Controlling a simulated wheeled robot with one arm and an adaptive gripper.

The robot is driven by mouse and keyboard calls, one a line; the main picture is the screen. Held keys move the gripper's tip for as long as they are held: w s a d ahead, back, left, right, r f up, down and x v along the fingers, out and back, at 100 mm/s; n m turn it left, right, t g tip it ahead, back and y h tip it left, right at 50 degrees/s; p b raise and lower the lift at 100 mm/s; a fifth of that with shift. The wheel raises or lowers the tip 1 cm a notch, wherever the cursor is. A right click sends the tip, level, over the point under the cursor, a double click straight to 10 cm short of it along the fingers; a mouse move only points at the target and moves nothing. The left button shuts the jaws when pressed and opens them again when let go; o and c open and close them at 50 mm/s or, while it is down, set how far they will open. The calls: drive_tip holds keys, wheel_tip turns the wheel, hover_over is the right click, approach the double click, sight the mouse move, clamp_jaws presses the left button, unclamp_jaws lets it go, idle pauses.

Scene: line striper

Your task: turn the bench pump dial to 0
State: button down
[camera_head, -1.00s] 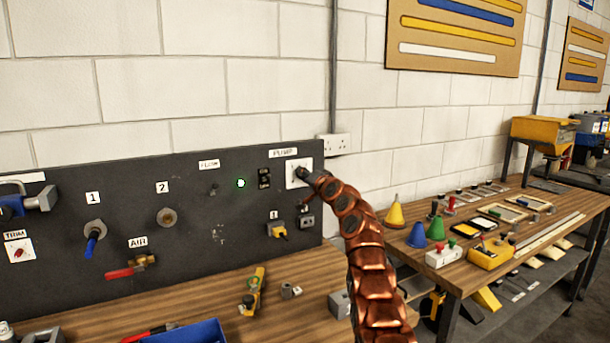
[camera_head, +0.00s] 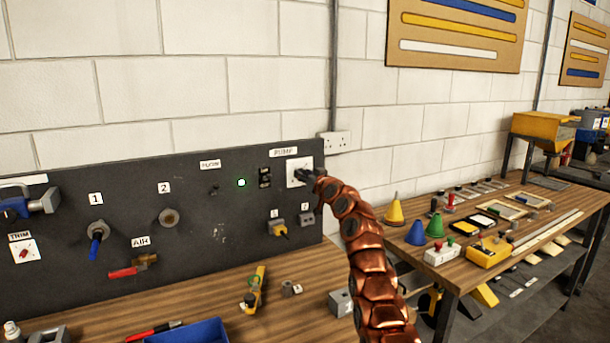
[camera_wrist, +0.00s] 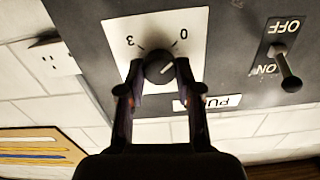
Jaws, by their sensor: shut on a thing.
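The pump dial is a round black knob (camera_wrist: 157,67) on a white plate (camera_wrist: 116,34), seen upside down in the wrist view. The plate shows a 3 at upper left and a 0 at upper right, with tick marks between. A pale pointer line on the knob slants toward the right, and it does not line up clearly with the 0. My gripper (camera_wrist: 160,74) is shut on the knob, one finger on each side. In the head view my gripper (camera_head: 310,178) reaches the white dial plate (camera_head: 293,165) below the PUMP label, covering part of the knob.
An ON/OFF toggle switch (camera_wrist: 286,70) sits right of the dial in the wrist view. The black panel (camera_head: 120,200) also carries a lit green lamp (camera_head: 241,183), valves and sockets. A blue bin (camera_head: 195,332) and loose tools lie on the bench below.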

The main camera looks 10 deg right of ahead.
drive_tip(key=shift+f+n, duration=0.1)
drive_tip(key=shift+n, duration=0.5)
drive_tip(key=c, duration=0.8)
unclamp_jaws()
drive_tip(key=shift+o, duration=0.2)
drive_tip(key=shift+s, duration=0.1)
drive_tip(key=v, duration=0.7)
drive_tip(key=shift+d, duration=0.15)
idle(0.3)
drive_tip(key=shift+s, duration=0.1)
idle(0.3)
